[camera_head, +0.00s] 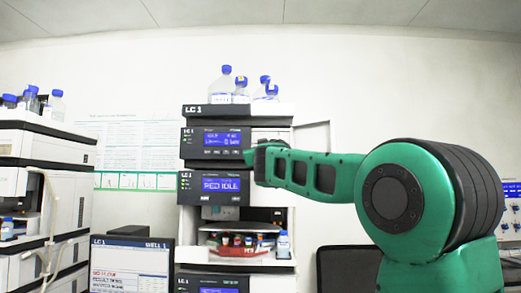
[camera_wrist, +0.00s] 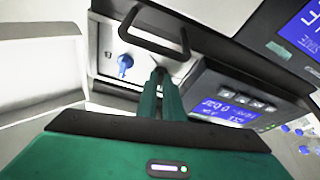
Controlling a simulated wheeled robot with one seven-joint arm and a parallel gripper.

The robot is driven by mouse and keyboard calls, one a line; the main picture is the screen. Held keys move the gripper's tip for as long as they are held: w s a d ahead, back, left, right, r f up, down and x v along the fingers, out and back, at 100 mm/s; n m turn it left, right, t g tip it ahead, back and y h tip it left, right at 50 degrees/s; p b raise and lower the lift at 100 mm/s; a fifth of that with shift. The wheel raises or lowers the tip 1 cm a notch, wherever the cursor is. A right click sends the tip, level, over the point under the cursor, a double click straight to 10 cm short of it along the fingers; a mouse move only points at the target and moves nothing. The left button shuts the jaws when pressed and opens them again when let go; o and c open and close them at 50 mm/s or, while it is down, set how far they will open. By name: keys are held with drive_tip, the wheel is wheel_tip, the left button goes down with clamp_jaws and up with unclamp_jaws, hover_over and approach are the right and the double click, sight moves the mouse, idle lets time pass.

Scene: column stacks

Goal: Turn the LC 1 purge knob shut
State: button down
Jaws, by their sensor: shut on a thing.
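The LC 1 stack (camera_head: 192,110) stands in the middle of the head view. My gripper (camera_head: 250,156) reaches in from the right, at the right side of its upper modules. In the wrist view, my gripper (camera_wrist: 158,72) has its green fingers close together at a pale front panel (camera_wrist: 112,38). The fingers are shut on a small dark part at their tips, mostly hidden, so I cannot tell what it is. A blue knob (camera_wrist: 124,65) on the same panel shows left of the fingertips, apart from them. My arm hides this panel in the head view.
A dark loop handle (camera_wrist: 150,42) stands out just above my fingertips. A display module (camera_wrist: 225,100) is close on the right. Blue-capped bottles (camera_head: 226,82) stand on top of the stack. Another instrument stack (camera_head: 45,150) is at the left, and a monitor (camera_head: 130,262) is below.

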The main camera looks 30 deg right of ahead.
drive_tip(key=shift+w+a+m+g+h, duration=0.15)
drive_tip(key=shift+m+h, duration=0.25)
drive_tip(key=shift+m, duration=0.5)
drive_tip(key=shift+w+a+m+g+h, duration=0.15)
drive_tip(key=shift+m+h, duration=0.25)
drive_tip(key=shift+m, duration=0.5)
drive_tip(key=shift+s+d+m, duration=0.1)
drive_tip(key=shift+m, duration=0.2)
drive_tip(key=c, duration=1.9)
unclamp_jaws()
drive_tip(key=shift+d+g, duration=0.2)
drive_tip(key=shift+g, duration=0.1)
drive_tip(key=shift+s+f, duration=0.1)
drive_tip(key=shift+d, duration=0.15)
drive_tip(key=shift+a, duration=0.2)
drive_tip(key=shift+s+a+f, duration=0.1)
drive_tip(key=shift+s+a, duration=0.05)
drive_tip(key=v, duration=1)
drive_tip(key=shift+f, duration=0.2)
